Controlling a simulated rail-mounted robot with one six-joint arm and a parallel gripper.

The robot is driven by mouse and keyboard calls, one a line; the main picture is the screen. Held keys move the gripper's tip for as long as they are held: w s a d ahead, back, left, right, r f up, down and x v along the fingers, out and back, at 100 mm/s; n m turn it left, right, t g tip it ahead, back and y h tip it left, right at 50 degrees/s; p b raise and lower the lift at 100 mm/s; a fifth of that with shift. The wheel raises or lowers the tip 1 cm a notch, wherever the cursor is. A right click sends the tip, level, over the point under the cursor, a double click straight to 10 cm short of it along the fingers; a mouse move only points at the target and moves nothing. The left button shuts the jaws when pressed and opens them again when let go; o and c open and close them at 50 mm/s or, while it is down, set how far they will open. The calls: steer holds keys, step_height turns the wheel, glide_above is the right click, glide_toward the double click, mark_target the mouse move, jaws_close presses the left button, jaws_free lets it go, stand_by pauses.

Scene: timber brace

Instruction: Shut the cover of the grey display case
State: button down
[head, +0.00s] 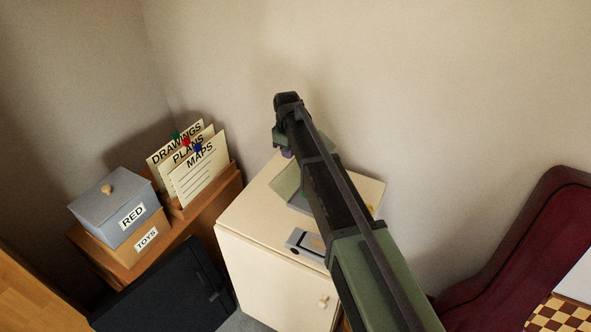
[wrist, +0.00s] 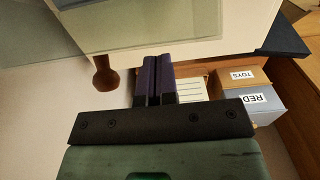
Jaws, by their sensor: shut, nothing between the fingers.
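The grey display case (head: 300,205) sits on top of the cream cabinet (head: 260,206), and my arm hides much of it. Its greenish see-through cover (head: 287,181) stands tilted up, open. My gripper (head: 286,153) is at the far side of the cabinet top, near the raised cover. In the wrist view the purple fingers (wrist: 153,80) are shut together and empty. A pale greenish pane (wrist: 140,25) crosses the top of that view, just beyond the fingertips. A brown knob (wrist: 105,75) is left of the fingers; I cannot tell what it belongs to.
A small grey item (head: 306,243) lies at the cabinet's front edge. To the left are the RED box (head: 118,208), a TOYS box (head: 146,239) and a holder with cards (head: 188,160). A dark panel (head: 170,290) stands below them. A maroon case (head: 515,255) is at right.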

steer(key=shift+s+d, duration=0.1)
steer(key=shift+d, duration=0.05)
steer(key=shift+s+d+r, duration=0.1)
steer(key=shift+s+d, duration=0.3)
steer(key=shift+d, duration=0.15)
steer(key=shift+s+d, duration=0.4)
steer(key=shift+d, duration=0.2)
steer(key=shift+f, duration=0.2)
steer(key=shift+s+d+f+b, duration=0.15)
steer(key=shift+s+d+b, duration=0.25)
steer(key=shift+s+d, duration=0.15)
stand_by(0.4)
